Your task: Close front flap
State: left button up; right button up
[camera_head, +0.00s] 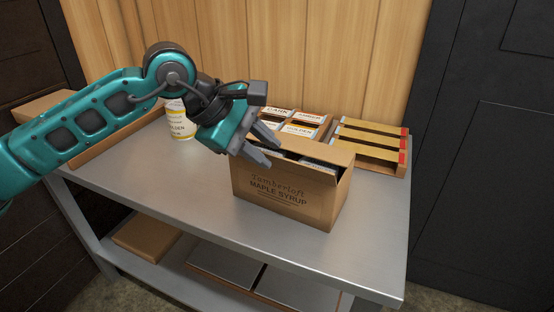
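An open cardboard box (284,190) printed "MAPLE SYRUP" stands on the metal table. Dark gaps and part of its contents show at its open top. I cannot clearly separate the front flap from the front wall. I cannot tell whether a finger touches the box. My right gripper is not in view.
Behind the box is a holder with labelled cards (304,118). A wooden rack with yellow slats (372,137) stands at the back right. A labelled white container (180,124) is behind my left arm. The metal table (150,190) is clear at front left. A lower shelf holds flat items.

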aim_at(270, 154)
pick_arm(q)
jog(key=shift+x, duration=2.2)
jog(key=shift+c, duration=0.2)
grip_shut()
